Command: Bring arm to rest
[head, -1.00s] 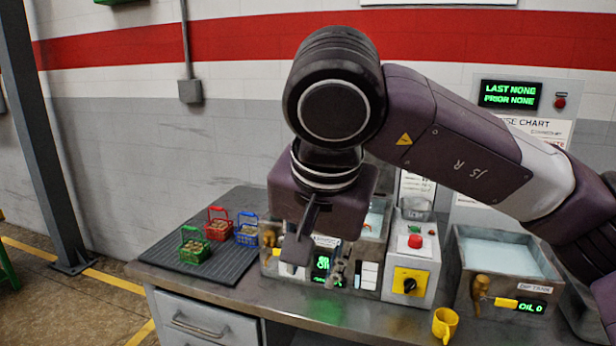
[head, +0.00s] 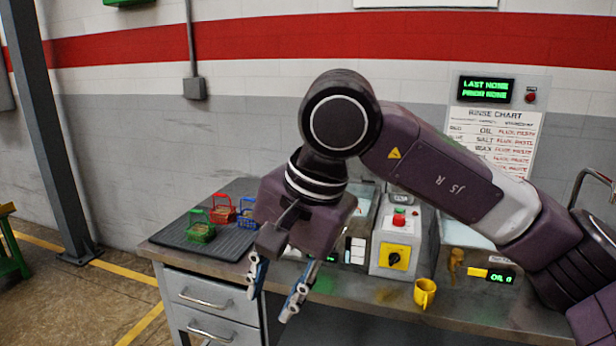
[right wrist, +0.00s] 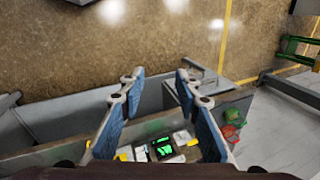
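My right gripper (head: 272,290) hangs in front of the bench, its two blue-padded fingers spread apart with nothing between them. In the right wrist view the fingers (right wrist: 157,88) also stand apart, with the floor and bench behind them. My right arm reaches in from the right and covers part of the bench equipment. My left gripper does not show.
The bench (head: 345,302) carries a dark mat (head: 222,250) with green (head: 200,232), red (head: 222,212) and blue (head: 246,215) baskets. A switch box (head: 397,248) and a yellow mug (head: 425,293) stand to the right. Floor is open at left.

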